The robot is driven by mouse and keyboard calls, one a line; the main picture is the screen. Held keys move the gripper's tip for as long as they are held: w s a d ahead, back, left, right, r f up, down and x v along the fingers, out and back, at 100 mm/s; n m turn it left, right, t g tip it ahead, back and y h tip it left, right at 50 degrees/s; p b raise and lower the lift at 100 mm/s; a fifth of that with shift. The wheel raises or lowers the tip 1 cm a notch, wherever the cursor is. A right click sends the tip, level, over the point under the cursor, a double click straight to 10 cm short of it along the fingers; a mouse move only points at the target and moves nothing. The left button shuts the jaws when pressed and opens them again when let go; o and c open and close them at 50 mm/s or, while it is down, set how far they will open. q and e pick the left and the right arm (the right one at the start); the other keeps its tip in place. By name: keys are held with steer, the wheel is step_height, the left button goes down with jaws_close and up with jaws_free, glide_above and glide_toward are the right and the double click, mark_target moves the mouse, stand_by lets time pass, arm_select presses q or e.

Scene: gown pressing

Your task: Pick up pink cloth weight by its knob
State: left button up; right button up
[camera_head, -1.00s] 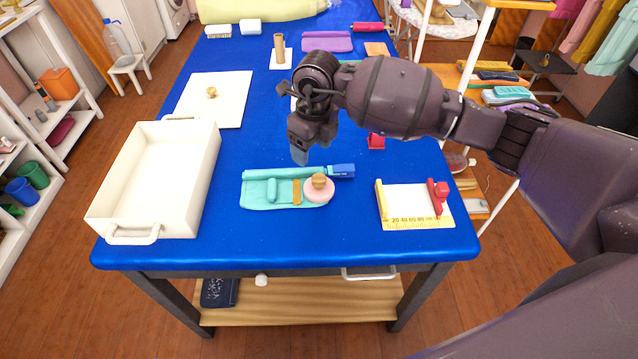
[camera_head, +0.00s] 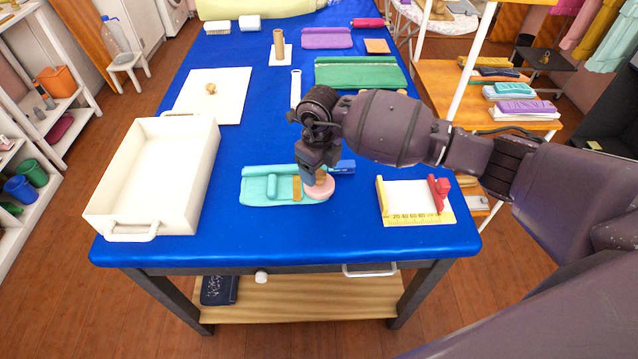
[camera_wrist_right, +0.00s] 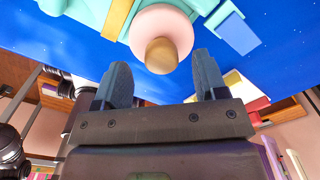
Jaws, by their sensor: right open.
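The pink cloth weight (camera_head: 319,192) is a round pink disc with a wooden knob. It rests at the right end of the folded teal cloth (camera_head: 257,188), beside a tan band. My right gripper (camera_head: 308,180) is just above the weight and partly hides its knob. In the right wrist view the pink weight (camera_wrist_right: 161,28) and its wooden knob (camera_wrist_right: 162,56) show ahead, between the two open fingers (camera_wrist_right: 162,80). The fingers appear apart from the knob. My left gripper is not in view.
A white tray (camera_head: 96,200) stands at the left. A white board with a yellow ruler edge (camera_head: 420,218) and a red block (camera_head: 440,193) lies to the right. The table front is clear.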

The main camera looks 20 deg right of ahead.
step_height(320, 180, down, 3)
steer(key=shift+r, duration=0.1)
steer(key=c, duration=1.2)
steer(key=shift+w+r, duration=0.1)
steer(key=shift+r, duration=0.1)
jaws_close()
